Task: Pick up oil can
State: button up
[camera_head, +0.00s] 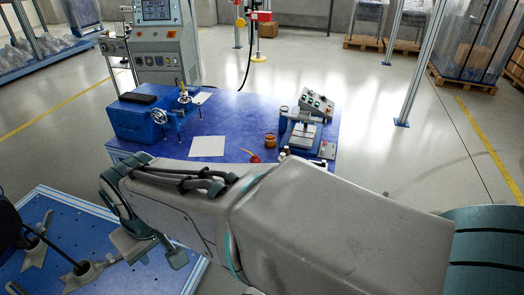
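A small red object with a thin yellow-orange spout, which looks like the oil can (255,158), stands near the front edge of the blue workbench (240,112). It is just beyond my arm, which may hide its lower part. My arm reaches across the picture from the right. My gripper (150,248) is at its left end, over the blue perforated table (60,222) at lower left. It is well left of and nearer than the red object, not touching it. I see no object in it, but its fingertips are not clear enough to tell their opening.
An amber jar (270,140), a white sheet (207,146), a blue vise-like device (140,120) and a control box (317,104) are on the workbench. A grey machine (165,50) stands behind. Metal fixtures (85,272) stand on the near table. The floor at right is open.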

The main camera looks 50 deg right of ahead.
aim_at(254, 159)
jog(key=z, duration=2.2)
jog(key=i, duration=1.65)
